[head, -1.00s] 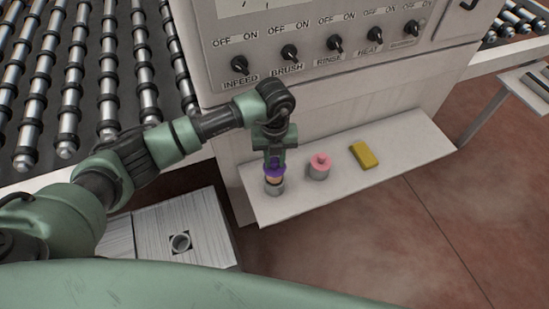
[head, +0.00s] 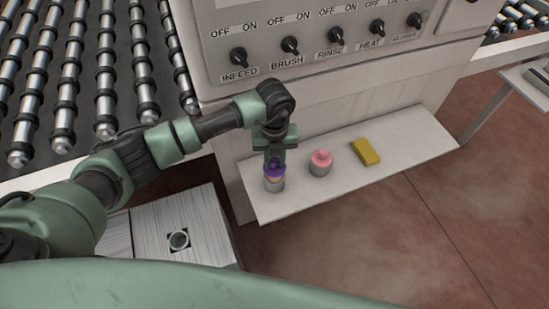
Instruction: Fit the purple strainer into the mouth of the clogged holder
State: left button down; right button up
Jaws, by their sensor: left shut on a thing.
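The purple strainer (head: 273,171) is upright at the left end of the white shelf. My left gripper (head: 273,161) points straight down and is shut on its top. The grey holder (head: 274,185) stands on the shelf directly under the strainer. A thin orange band shows between the purple part and the holder's rim. The strainer's lower end appears to be in the holder's mouth, but I cannot tell how deep. The inside of the holder is hidden. My right gripper is not in view.
A second grey holder (head: 320,170) with a pink top (head: 320,157) stands close to the right. A yellow block (head: 366,151) lies farther right on the shelf (head: 415,140). The control panel (head: 345,65) rises behind.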

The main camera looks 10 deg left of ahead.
pick_arm(q)
jog(key=shift+f+b, duration=1.55)
jog(key=shift+f, duration=0.5)
jog(key=c, duration=1.1)
grip_release()
notch_tip(320, 180, up, 8)
jog(key=shift+f+b, duration=0.1)
jog(key=shift+b, duration=0.55)
